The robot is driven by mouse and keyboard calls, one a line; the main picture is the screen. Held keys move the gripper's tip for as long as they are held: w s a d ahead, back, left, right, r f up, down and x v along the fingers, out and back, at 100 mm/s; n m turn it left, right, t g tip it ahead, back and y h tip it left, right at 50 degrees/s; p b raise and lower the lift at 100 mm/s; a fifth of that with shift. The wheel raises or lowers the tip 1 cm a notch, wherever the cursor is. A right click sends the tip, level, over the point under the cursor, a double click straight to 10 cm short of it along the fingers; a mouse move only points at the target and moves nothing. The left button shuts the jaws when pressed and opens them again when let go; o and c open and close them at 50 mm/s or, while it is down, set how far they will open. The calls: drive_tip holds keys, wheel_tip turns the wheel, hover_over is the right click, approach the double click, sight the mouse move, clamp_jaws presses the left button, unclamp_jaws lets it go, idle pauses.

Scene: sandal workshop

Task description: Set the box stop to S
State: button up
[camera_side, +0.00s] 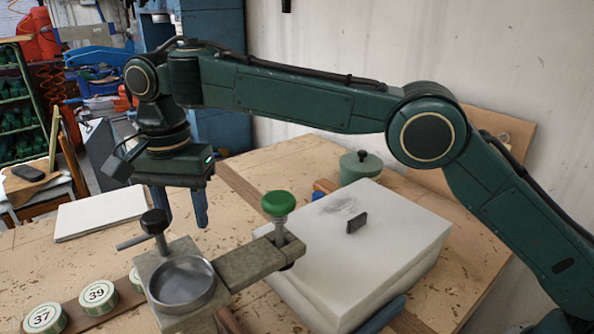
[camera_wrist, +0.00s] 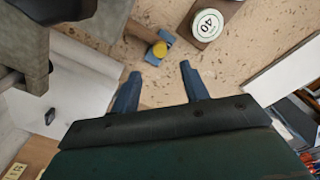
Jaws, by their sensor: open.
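In the wrist view the gripper (camera_wrist: 160,76) points at bare board. A blue T-shaped piece with a yellow knob (camera_wrist: 160,50) lies just beyond the fingertips, apart from them; it may be the box stop, but I cannot tell. The white box (camera_side: 400,235), with an upright dark tab (camera_side: 357,223) on top, sits right of the gripper. A blue part (camera_side: 382,315) shows at its front lower edge. No letter S is readable.
The metal fixture (camera_side: 245,266) carries a green knob (camera_side: 278,203), a black knob (camera_side: 154,221) and a round dish (camera_side: 182,284), close to the gripper. Numbered round tins (camera_side: 99,296) stand on a strip at front left. A green lidded pot (camera_side: 361,166) stands behind the box.

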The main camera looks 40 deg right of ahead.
drive_tip(key=shift+f, duration=4.3)
clamp_jaws()
